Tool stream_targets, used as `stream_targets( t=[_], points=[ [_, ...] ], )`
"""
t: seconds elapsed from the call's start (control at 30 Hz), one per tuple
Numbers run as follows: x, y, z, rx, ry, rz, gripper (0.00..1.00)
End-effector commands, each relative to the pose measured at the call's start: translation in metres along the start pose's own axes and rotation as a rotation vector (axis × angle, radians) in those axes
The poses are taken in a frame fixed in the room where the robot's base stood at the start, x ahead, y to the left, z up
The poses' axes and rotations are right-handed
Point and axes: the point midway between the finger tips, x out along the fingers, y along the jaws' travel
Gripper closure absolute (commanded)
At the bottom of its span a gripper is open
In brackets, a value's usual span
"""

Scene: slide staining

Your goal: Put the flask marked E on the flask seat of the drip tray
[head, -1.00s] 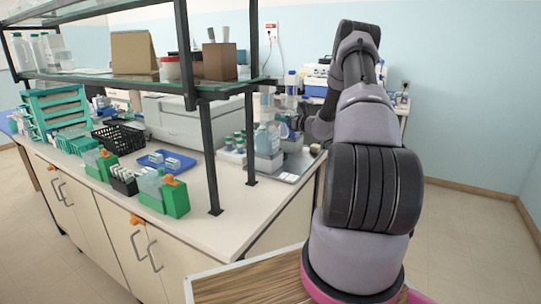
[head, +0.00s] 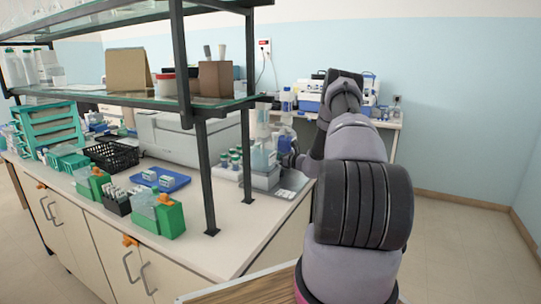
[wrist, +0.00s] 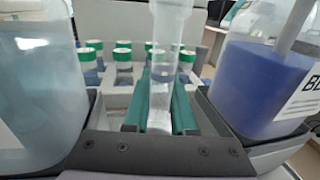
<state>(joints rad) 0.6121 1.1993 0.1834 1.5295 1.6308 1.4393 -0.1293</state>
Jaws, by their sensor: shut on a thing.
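In the wrist view my gripper (wrist: 168,112) is shut on a clear glass piece (wrist: 168,35), which stands between its teal finger pads. I take it for a flask's neck; no letter E shows on it. In the head view my gripper (head: 291,157) is small and partly hidden by my arm at the back right of the bench. The grey drip tray (head: 284,193) shows there only in part, and I cannot make out its flask seat.
A pale-blue bottle (wrist: 38,85) and a dark-blue bottle (wrist: 262,80) flank my gripper closely. Several green-capped tubes (wrist: 122,58) stand in a white rack beyond it. A black shelf post (head: 246,150) rises left of the tray.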

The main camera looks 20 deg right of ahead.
Motion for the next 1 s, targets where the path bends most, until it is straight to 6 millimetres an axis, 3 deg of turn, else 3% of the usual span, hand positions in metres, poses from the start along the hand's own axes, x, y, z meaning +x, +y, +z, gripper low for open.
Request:
stream_targets(
  t=[0.37, 0.4, 0.47, 0.9, 1.0],
  points=[
    [0.000, 0.000, -0.005, 0.000, -0.001, 0.000, 1.00],
    [0.000, 0.000, -0.006, -0.001, -0.001, 0.000, 0.68],
    [0.000, 0.000, -0.005, -0.001, -0.001, 0.000, 0.46],
    [-0.001, 0.000, 0.003, 0.000, -0.001, 0.000, 0.46],
    [-0.019, -0.002, 0.001, 0.003, 0.000, -0.004, 0.46]
  ],
)
